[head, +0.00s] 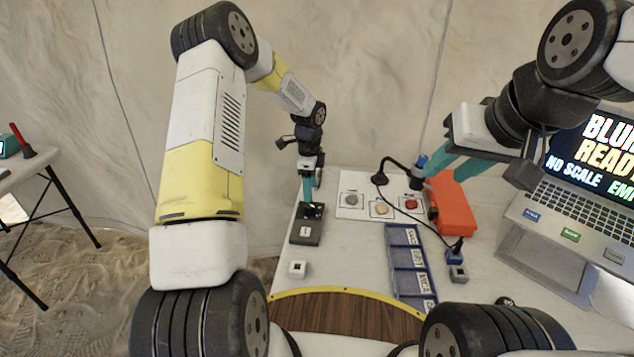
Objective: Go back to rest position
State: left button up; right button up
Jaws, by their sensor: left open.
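My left gripper (309,187) points down with teal fingers just above a small dark device (305,238) on the table. It is open, and I see nothing held in it. Its fingertips overlap the device's top in the head view, so I cannot tell whether they touch. My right gripper (440,170) comes in from the upper right. Its teal fingers look spread apart, beside a dark upright device with a blue top (421,162) and over an orange case (455,207). I see nothing clearly held between them.
A white sheet (345,212) carries grey, tan and red stones. A blue labelled tray (391,262) lies mid-table. A black cable (398,162) loops behind. A side table (40,160) stands far left.

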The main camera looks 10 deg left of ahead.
pick_arm(q)
jog(key=shift+r, duration=0.6)
jog(key=shift+r, duration=0.2)
jog(key=s+a+r+n+t, duration=0.1)
jog(key=s+r+n, duration=0.4)
jog(key=r, duration=0.6)
jog(key=s+a+r+n+t, duration=0.1)
jog(key=s+r+n+t, duration=0.15)
jog(key=s+r, duration=0.65)
jog(key=s+r+n+t+h, duration=0.1)
jog(key=s+r+n, duration=0.3)
jog(key=s, duration=0.5)
jog(key=s+r+n+t+h, duration=0.1)
jog(key=s+r+n, duration=0.4)
jog(key=s, duration=0.3)
jog(key=shift+s+d+r+n+t, duration=0.15)
jog(key=shift+s+d+n+t, duration=0.25)
jog(key=shift+n, duration=0.15)
